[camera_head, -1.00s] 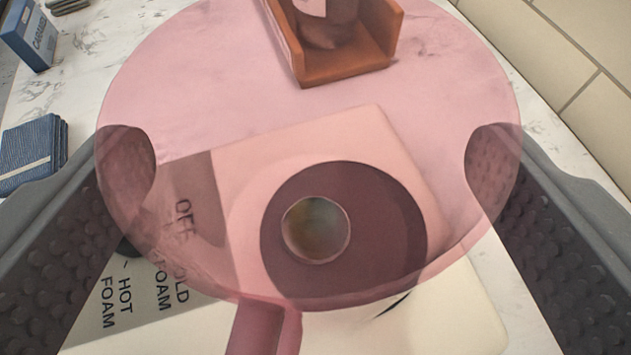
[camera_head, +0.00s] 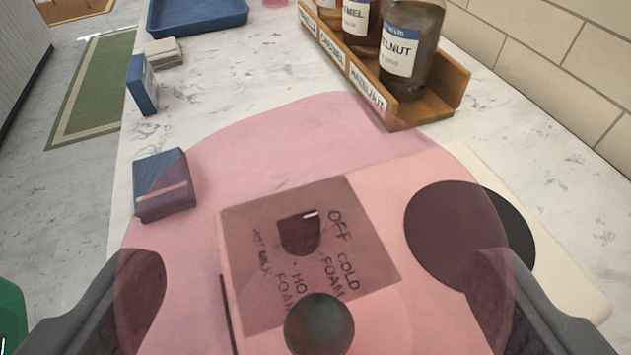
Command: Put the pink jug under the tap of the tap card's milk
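The pink jug (camera_head: 300,150) is see-through and fills the lower middle of the view, close to the camera. My gripper (camera_head: 315,285) has one dark finger on each side of it and is shut on it. A round dark knob (camera_head: 319,323) shows at the bottom middle; I cannot tell for sure whether it belongs to the jug. The tap and the milk tap card are not in view.
Below the jug is a cream frother with a dial panel (camera_head: 300,255) and a black round plate (camera_head: 520,235). A wooden rack (camera_head: 440,108) of syrup bottles stands by the tiled wall. Blue boxes (camera_head: 163,185) and a blue tray (camera_head: 198,14) lie along the left counter edge.

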